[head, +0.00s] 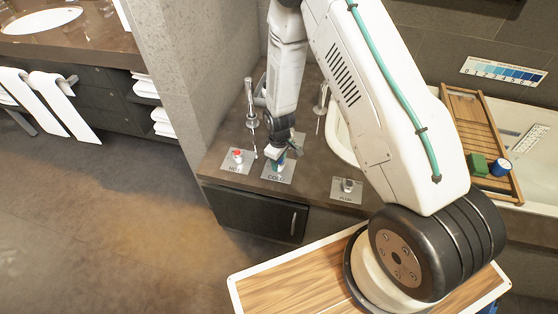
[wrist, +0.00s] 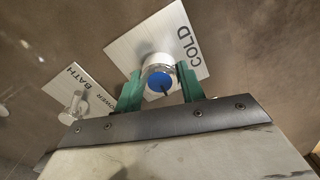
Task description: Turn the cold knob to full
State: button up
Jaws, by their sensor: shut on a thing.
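The cold knob is a round silver knob with a blue cap (wrist: 160,82) and a dark pointer line on it. It stands on a square metal plate marked COLD (wrist: 185,40), also seen in the head view (head: 271,175). My gripper (wrist: 158,88) comes down over the knob, with one green finger on each side, shut on it. In the head view my gripper (head: 281,158) covers most of the knob. The red-capped hot knob (head: 238,155) stands on its own plate to the left.
A PLUG plate with a small knob (head: 347,185) lies to the right. A BATH and SHOWER plate (wrist: 70,90) is beside the cold plate. Two upright metal fittings (head: 250,105) (head: 321,100) rise behind. A wooden bath tray (head: 460,115) and a blue scale card (head: 503,72) are at right.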

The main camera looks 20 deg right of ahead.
jog(key=shift+n, duration=0.7)
jog(key=o, duration=1)
jog(key=shift+d, duration=0.1)
notch_tip(320, 180, up, 8)
jog(key=shift+f, duration=0.1)
